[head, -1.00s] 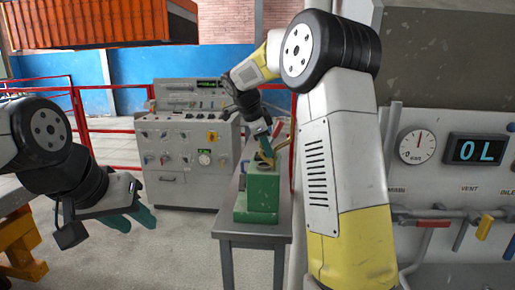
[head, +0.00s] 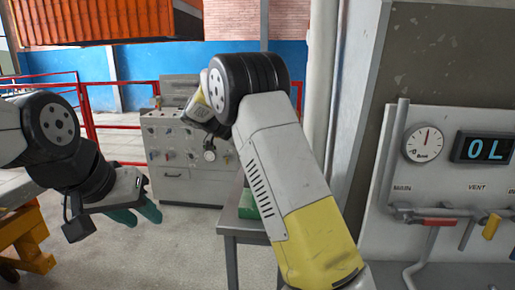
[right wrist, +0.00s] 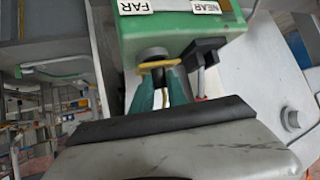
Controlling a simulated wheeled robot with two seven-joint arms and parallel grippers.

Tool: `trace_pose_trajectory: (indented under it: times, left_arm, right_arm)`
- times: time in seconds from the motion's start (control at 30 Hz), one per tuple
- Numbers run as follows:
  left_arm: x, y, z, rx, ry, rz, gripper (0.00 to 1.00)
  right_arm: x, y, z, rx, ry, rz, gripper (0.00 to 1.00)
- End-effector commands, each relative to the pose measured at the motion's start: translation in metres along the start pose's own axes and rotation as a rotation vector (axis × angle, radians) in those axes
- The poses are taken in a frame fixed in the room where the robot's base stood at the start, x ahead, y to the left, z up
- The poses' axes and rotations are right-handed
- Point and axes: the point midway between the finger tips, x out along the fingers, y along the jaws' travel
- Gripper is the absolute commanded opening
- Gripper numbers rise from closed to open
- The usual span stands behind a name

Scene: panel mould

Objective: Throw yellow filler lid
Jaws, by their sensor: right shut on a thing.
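The yellow filler lid (right wrist: 158,65) shows as a narrow yellow bar in the right wrist view, just below the dark round filler neck (right wrist: 154,52) on the green box (right wrist: 184,44). The teal fingers of my right gripper (right wrist: 162,88) are shut on the lid. In the head view, my right arm hides that gripper, the lid and most of the green box (head: 247,203). My left gripper (head: 137,212) hangs at the left of the head view, its teal fingers apart and empty, away from the box.
The green box stands on a grey metal table (head: 246,228). A control cabinet (head: 180,160) with knobs is behind it. A gauge panel (head: 455,185) with coloured valve handles stands at the right. A black bracket (right wrist: 203,50) sits beside the filler neck. Open floor lies left of the table.

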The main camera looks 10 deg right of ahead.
Motion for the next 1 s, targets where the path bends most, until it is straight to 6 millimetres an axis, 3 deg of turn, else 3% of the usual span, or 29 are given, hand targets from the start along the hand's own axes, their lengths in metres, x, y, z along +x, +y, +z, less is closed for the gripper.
trace_pose_trajectory:
  times: [0.33, 0.87, 0.9, 1.0]
  left_arm:
    - [0.0000, 0.0000, 0.0000, 0.000, 0.000, 0.000, 0.36]
    - [0.0000, 0.0000, 0.0000, 0.000, 0.000, 0.000, 0.36]
    - [0.0000, 0.0000, 0.0000, 0.000, 0.000, 0.000, 0.36]
    - [0.0000, 0.0000, 0.0000, 0.000, 0.000, 0.000, 0.36]
  right_arm:
    - [-0.0002, -0.0022, 0.0091, -0.050, 0.139, 0.022, 0.00]
    - [0.0003, -0.0025, 0.0105, -0.060, 0.162, 0.026, 0.00]
    - [0.0004, -0.0024, 0.0106, -0.060, 0.162, 0.026, 0.22]
    - [0.0005, -0.0023, 0.0107, -0.060, 0.161, 0.027, 0.40]
